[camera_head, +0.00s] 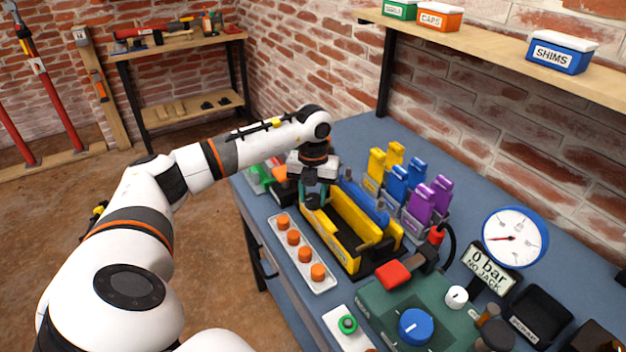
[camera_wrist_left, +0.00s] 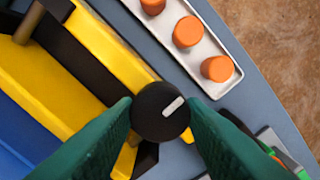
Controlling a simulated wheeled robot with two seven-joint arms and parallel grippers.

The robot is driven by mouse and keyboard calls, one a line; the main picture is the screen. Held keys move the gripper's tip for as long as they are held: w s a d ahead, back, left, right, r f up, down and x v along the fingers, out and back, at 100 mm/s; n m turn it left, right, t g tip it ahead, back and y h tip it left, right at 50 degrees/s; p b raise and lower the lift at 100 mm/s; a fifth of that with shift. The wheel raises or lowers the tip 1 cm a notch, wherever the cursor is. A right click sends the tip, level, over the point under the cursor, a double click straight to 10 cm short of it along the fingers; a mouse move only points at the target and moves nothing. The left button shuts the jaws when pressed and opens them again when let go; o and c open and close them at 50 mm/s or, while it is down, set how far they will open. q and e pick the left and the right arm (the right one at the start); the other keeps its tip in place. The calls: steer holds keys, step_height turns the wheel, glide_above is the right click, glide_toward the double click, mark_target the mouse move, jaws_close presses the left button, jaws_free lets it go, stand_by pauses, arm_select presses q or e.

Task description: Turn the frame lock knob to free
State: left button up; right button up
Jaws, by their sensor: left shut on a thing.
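The frame lock knob (camera_wrist_left: 160,112) is a round black knob with a white pointer mark, seen between the fingertips in the left wrist view. It sits at the end of the yellow frame (camera_head: 358,228), which stands on the blue bench in the head view. My left gripper (camera_wrist_left: 160,118) has dark green fingers shut on the knob from both sides. In the head view the left gripper (camera_head: 313,196) reaches down at the frame's far left end, and the knob is partly hidden there. My right gripper is not in view.
A white tray (camera_head: 322,284) with several orange plugs lies in front of the frame. Yellow, blue and purple clips (camera_head: 428,200) stand behind it. A green panel (camera_head: 376,302) with a blue knob (camera_head: 415,327), a red-handled lever (camera_head: 393,273) and a gauge (camera_head: 514,238) are to the right.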

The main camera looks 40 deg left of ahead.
mark_target(313, 198)
arm_select(q)
steer(key=shift+r, duration=0.1)
steer(key=o, duration=1)
step_height(313, 198, up, 12)
steer(key=shift+f+b, duration=0.1)
steer(key=shift+b, duration=0.4)
